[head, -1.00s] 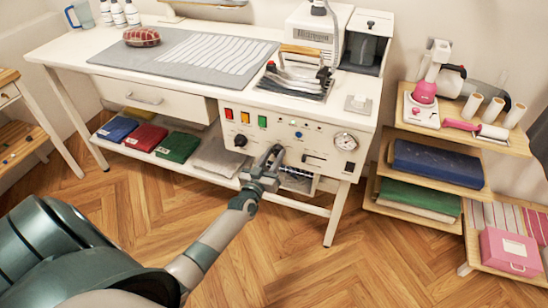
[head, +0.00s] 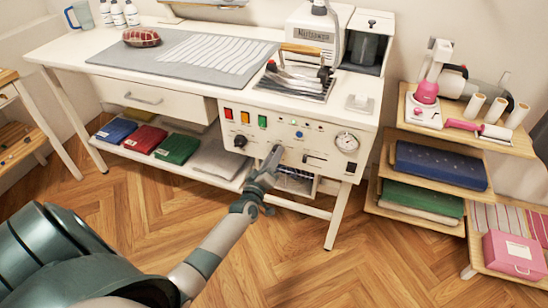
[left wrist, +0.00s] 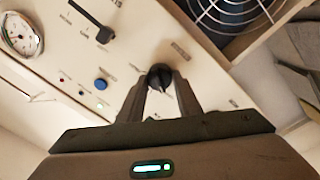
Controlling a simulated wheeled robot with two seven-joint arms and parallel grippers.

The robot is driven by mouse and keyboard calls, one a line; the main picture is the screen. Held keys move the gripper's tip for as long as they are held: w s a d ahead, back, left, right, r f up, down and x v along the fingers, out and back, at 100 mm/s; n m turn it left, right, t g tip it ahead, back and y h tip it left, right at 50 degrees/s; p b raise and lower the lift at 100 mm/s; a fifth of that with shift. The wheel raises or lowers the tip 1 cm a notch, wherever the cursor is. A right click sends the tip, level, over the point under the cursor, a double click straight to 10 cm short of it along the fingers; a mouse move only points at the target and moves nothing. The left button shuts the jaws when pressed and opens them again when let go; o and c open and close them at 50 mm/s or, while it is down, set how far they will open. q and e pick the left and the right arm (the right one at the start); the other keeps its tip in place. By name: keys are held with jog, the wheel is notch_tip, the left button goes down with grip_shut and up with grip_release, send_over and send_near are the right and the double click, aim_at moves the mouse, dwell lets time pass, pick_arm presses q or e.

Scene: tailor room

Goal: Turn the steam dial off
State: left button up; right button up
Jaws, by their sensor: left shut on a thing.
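The steam dial (left wrist: 159,77) is a small black round knob on the cream control panel (head: 308,158). In the left wrist view it sits between the fingertips of my left gripper (left wrist: 161,85), which is shut on it. In the head view my left gripper (head: 274,158) reaches the panel's lower middle and hides this dial. The dial's exact pointer angle is hard to tell. My right gripper is not in view.
A second black knob (head: 240,141) sits left on the panel, below coloured switches. A blue button (head: 299,134), a gauge (head: 346,142) and a lever slot (left wrist: 104,34) are nearby. A fan grille (left wrist: 230,10) is beside the panel. A shelf (head: 440,134) stands at right.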

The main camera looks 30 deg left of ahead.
pick_arm(q)
jog(key=shift+f, duration=0.1)
jog(key=o, duration=1)
jog(key=shift+o, duration=0.2)
jog(key=shift+s, duration=0.1)
jog(key=r+v, duration=0.1)
jog(key=v, duration=1.6)
jog(key=shift+f, duration=0.5)
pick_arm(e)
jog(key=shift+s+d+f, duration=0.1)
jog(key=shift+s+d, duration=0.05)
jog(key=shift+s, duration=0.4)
pick_arm(q)
jog(key=shift+s, duration=0.15)
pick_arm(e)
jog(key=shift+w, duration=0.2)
